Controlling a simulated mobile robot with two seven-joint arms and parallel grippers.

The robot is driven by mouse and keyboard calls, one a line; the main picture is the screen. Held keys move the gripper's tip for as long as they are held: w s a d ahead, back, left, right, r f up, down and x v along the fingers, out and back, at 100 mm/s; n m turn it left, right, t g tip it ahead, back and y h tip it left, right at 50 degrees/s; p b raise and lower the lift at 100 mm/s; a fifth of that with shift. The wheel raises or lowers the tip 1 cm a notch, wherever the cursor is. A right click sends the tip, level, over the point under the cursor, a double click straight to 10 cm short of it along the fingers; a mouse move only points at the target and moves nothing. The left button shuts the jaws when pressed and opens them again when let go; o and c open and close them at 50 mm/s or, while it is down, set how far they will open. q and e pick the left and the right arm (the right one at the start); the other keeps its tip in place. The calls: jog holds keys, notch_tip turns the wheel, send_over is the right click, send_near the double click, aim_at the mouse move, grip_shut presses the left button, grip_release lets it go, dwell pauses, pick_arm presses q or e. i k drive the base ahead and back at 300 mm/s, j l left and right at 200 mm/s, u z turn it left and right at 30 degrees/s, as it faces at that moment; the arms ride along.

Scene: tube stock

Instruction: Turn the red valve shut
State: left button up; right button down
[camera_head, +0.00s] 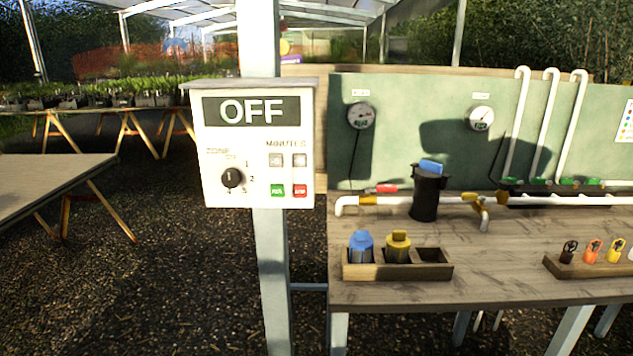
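The red valve handle (385,188) is on the white pipe (349,203) at the left end of the workbench, beside a brass fitting (368,200). The handle looks roughly in line with the pipe and points right, towards a black filter housing (426,195) with a blue top. It is small in the picture, so its exact angle is hard to tell. Neither of my grippers is in view, and nothing touches the handle.
A white control box (254,146) reading OFF is on a post left of the workbench (480,290). A wooden tray (400,272) with blue-topped and yellow-topped bottles stands in front of the pipe. Two gauges are on the green panel (420,140). Gravel floor at left is open.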

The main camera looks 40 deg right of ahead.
aim_at(378, 189)
jog(key=i+j+u, duration=0.15)
jog(key=u, duration=0.25)
jog(key=i+u, duration=0.45)
jog(key=i+j+z, duration=0.1)
jog(key=i+z, duration=0.15)
jog(key=i, duration=0.8)
jog(key=i+z, duration=0.35)
jog(key=i, duration=0.15)
jog(key=i+z, duration=0.35)
jog(key=i, duration=0.15)
jog(key=i+z, duration=0.4)
jog(key=i+j+z, duration=0.15)
jog(key=i+z, duration=0.2)
jog(key=i, duration=0.2)
jog(key=i+j+z, duration=0.1)
jog(key=i+z, duration=0.3)
jog(key=i, duration=0.7)
jog(key=z, duration=2.5)
jog(key=j, duration=0.1)
